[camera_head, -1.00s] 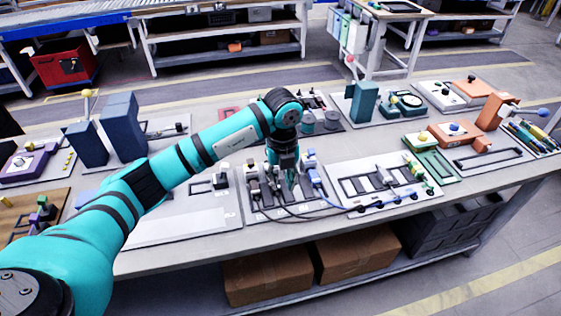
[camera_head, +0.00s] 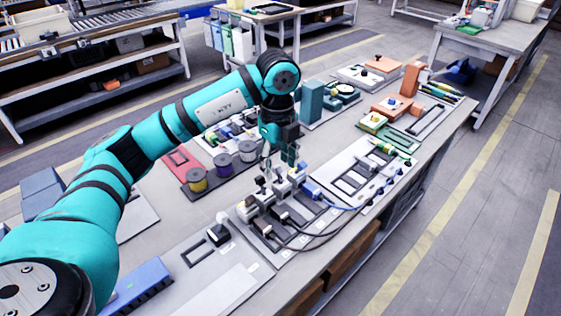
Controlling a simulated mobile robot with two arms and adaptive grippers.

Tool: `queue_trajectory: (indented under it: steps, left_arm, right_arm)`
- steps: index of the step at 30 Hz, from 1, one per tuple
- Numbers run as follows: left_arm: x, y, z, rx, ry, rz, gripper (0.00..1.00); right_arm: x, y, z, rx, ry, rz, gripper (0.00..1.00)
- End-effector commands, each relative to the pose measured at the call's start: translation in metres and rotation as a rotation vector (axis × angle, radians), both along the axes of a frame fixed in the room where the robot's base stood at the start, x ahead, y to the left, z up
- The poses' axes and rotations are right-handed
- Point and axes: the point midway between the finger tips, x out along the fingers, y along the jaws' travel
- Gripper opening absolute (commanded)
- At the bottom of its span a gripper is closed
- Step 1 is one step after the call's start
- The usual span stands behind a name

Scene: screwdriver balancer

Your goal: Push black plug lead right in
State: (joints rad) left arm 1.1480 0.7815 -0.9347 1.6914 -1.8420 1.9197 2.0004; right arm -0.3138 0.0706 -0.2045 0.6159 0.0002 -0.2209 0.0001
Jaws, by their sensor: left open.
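My left gripper (camera_head: 280,162) comes down from the left arm, fingers open, over the far end of a grey socket board. The socket board (camera_head: 262,241) carries a row of pale socket blocks (camera_head: 268,190) with plugs at them. Dark leads (camera_head: 302,234) run from the board's near side towards the right. A blue plug (camera_head: 309,188) with a blue lead sits at the row's right end. The plugs are small and partly hidden near the fingers, so I cannot tell how deep the black one sits or whether the gripper touches it. My right gripper is not in view.
A pale panel (camera_head: 368,186) with dark slots lies right of the socket board. Spools (camera_head: 222,163) stand behind it to the left. Teal and orange fixtures stand farther back.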

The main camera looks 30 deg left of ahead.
Motion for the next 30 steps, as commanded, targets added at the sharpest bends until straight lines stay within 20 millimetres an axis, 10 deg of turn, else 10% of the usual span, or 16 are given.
queue_trajectory:
  steps: [14, 30]
  left_arm:
    - [0.0, 0.0, -0.009, 0.001, 0.003, 0.002, 0.5]
    - [-0.001, 0.0, -0.111, 0.0, 0.005, 0.001, 0.5]
  right_arm:
    - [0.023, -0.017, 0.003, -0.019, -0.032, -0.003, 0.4]
    - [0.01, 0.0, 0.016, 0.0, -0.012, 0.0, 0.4]
